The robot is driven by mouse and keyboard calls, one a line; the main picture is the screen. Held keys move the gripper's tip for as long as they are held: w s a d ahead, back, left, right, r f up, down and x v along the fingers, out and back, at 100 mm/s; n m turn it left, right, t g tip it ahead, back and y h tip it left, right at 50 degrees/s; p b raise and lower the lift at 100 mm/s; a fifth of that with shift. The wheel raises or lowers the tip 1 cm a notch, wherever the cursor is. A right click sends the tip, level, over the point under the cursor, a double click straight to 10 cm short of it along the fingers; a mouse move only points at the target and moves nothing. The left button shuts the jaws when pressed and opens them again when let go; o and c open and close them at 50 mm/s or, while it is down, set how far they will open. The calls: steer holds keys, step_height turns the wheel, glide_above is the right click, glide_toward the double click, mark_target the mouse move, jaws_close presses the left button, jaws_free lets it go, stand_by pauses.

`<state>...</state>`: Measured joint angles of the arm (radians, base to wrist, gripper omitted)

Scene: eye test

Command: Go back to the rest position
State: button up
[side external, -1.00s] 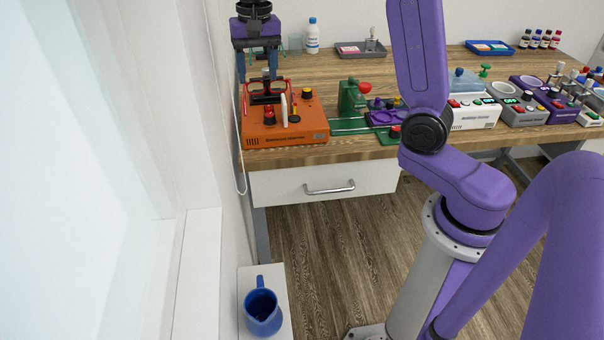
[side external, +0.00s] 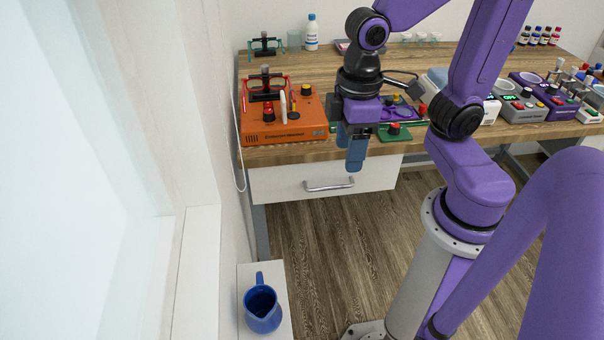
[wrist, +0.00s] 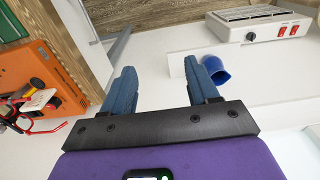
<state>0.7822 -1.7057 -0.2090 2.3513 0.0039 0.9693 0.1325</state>
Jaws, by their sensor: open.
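My gripper (side external: 353,150) hangs in front of the bench's front edge, above the floor, with its blue fingers pointing down. In the wrist view my gripper (wrist: 165,85) shows its two blue fingers spread apart with nothing between them. The orange device (side external: 285,120) stands on the bench to the left of my gripper. It also shows at the left of the wrist view (wrist: 40,75).
The wooden bench (side external: 350,67) has a white drawer (side external: 285,186) below its front edge. A blue pitcher (side external: 262,312) stands on a low white ledge. Purple and grey devices (side external: 515,108) stand at the right. A white bottle (side external: 311,35) stands at the back.

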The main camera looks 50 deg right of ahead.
steer(key=s+d+f+n, duration=0.1)
steer(key=s+d+n, duration=0.1)
steer(key=s, duration=0.4)
steer(key=shift+f+n, duration=0.4)
steer(key=shift+n, duration=0.4)
steer(key=shift+w, duration=0.15)
stand_by(0.7)
